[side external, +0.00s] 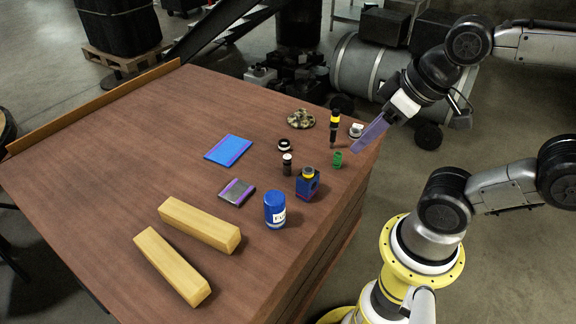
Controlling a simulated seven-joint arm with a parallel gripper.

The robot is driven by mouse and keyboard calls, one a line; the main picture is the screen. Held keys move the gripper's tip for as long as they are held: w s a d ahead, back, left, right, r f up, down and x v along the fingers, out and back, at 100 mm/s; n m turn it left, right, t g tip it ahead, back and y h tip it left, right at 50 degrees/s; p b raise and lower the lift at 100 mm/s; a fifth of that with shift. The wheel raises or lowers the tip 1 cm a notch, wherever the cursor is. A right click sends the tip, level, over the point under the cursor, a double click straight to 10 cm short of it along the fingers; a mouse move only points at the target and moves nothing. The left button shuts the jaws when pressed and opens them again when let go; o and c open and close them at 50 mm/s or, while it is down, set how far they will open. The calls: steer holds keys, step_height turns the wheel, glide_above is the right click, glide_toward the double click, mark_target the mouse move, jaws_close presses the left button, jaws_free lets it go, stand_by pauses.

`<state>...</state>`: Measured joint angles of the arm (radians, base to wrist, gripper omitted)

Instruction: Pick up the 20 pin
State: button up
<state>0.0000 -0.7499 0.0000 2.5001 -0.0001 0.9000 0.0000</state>
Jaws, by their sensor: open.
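No label reading 20 pin is legible, so I cannot tell for sure which part is the pin. Candidates are a small green part (337,159) near the table's right edge and a small dark cylinder with a pale band (287,165) left of it. My gripper (358,148) has long purple see-through fingers pointing down and left. It is open and appears empty, above the table's right edge, up and right of the green part. The gap between the fingers is hard to see from this side.
The table's left side is clear.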

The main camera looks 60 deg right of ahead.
stand_by(0.4)
steer(key=o, duration=0.3)
